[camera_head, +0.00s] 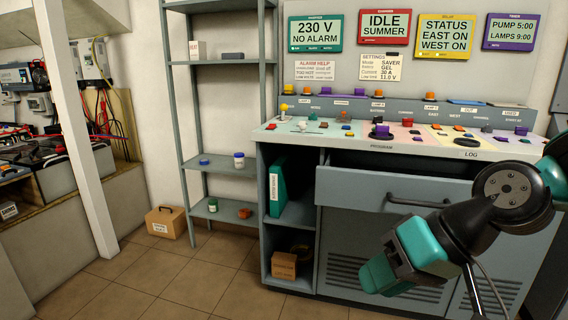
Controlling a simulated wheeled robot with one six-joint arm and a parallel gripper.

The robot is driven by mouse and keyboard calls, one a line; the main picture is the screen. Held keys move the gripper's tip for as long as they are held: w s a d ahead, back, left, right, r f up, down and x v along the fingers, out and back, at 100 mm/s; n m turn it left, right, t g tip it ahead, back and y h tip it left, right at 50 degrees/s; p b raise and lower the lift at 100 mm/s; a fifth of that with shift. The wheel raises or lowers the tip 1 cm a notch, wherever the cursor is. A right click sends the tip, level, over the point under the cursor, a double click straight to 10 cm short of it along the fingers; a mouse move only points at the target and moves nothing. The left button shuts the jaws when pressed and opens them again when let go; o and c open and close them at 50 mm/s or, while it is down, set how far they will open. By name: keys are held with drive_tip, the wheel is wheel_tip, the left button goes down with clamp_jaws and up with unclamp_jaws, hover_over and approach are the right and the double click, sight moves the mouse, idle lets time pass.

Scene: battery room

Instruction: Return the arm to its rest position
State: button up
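My gripper (378,277) is at the lower right, with teal and black parts, at the end of my black arm. It points down and to the left, in front of the lower doors of the grey control desk (352,240). Its fingertips are too small and too turned away to tell whether they are open or shut. I see nothing hanging from it. My arm comes in from the right edge and covers part of the desk front.
The desk drawer (395,192) stands pulled out behind my arm. Buttons and knobs cover the desk top. A grey shelf (218,168) stands left of the desk, with a cardboard box (166,222) on the floor beside it. The tiled floor (190,275) at the front left is clear.

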drive_tip(key=s+d+r+n+g+h, duration=0.1)
drive_tip(key=s+n+g+h, duration=0.2)
drive_tip(key=s, duration=0.6)
wheel_tip(320, 180, up, 20)
drive_tip(key=s+p, duration=0.1)
drive_tip(key=p, duration=1.8)
drive_tip(key=shift+d+n+t+h, duration=0.3)
drive_tip(key=shift+d+n, duration=0.1)
drive_tip(key=shift+f, duration=0.1)
drive_tip(key=shift+s, duration=0.15)
